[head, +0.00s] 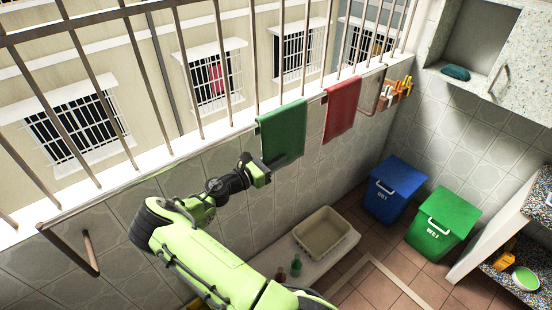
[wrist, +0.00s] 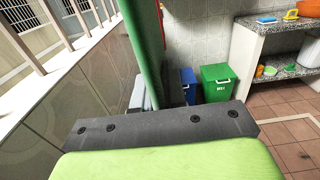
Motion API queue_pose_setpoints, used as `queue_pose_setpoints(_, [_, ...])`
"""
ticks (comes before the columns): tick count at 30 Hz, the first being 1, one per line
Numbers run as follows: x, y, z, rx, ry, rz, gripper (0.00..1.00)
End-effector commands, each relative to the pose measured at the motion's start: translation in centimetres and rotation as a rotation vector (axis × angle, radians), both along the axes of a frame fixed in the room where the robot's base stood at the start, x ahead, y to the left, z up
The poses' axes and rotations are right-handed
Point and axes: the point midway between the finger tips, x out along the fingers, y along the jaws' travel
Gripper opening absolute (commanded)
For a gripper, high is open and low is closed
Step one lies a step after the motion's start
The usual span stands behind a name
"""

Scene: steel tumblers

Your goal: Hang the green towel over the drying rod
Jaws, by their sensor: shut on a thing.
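The green towel (head: 284,132) hangs from the drying rod (head: 314,98) under the window bars, its lower part hanging down the tiled wall. My gripper (head: 266,170) is at the towel's lower left edge and is shut on it. In the wrist view the towel (wrist: 144,45) rises edge-on as a tall green strip beyond the dark gripper body (wrist: 160,127). The fingertips are hidden there, so the exact grip on the cloth cannot be seen.
A red towel (head: 341,108) hangs on the rod to the right, with clothespins (head: 398,90) beyond it. Below are a beige basin (head: 322,233), small bottles (head: 295,265), a blue bin (head: 395,190) and a green bin (head: 442,221). Window bars (head: 205,70) stand behind the rod.

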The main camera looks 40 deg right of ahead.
Motion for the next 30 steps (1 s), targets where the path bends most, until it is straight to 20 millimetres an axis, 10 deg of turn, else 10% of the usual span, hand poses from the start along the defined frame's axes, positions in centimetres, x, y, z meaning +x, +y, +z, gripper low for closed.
queue_pose_setpoints(8, [0.0,0.0,0.1,-0.001,-0.001,0.0,0.4])
queue_pose_setpoints(18, [0.1,0.6,0.0,0.001,0.0,0.002,0.4])
queue_pose_setpoints(30, [1.3,10.9,0.0,0.0,-0.001,0.007,0.4])
